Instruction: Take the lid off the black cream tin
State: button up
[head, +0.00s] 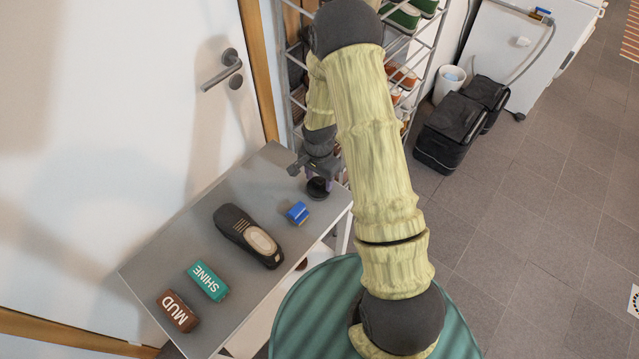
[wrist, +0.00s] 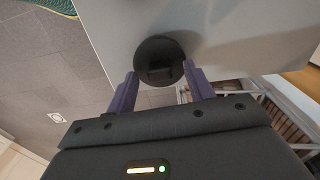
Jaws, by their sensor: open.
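The black cream tin (head: 318,188) stands on the grey table near its right end, close to the edge. In the wrist view its round dark top (wrist: 159,62) shows a raised block-like grip in the middle, so the lid appears to be on. My gripper (head: 316,178) is at the tin, with its purple fingers (wrist: 160,90) open. In the wrist view the fingertips lie to either side of the tin's near part. I cannot tell whether they touch it. Part of the tin is hidden by my gripper in the head view.
A blue block-like object (head: 298,212) lies near the tin. A dark shoe (head: 248,236), a teal SHINE brush (head: 207,281) and a brown MUD brush (head: 178,311) lie farther along the table (head: 180,243). A shoe rack (head: 425,60) stands behind; a door (head: 130,110) is at left.

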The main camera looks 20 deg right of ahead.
aim_at(319, 181)
dwell(0.3)
jog(key=c, duration=1)
jog(key=shift+c, duration=0.2)
notch_tip(319, 181, up, 10)
jog(key=shift+b, duration=0.3)
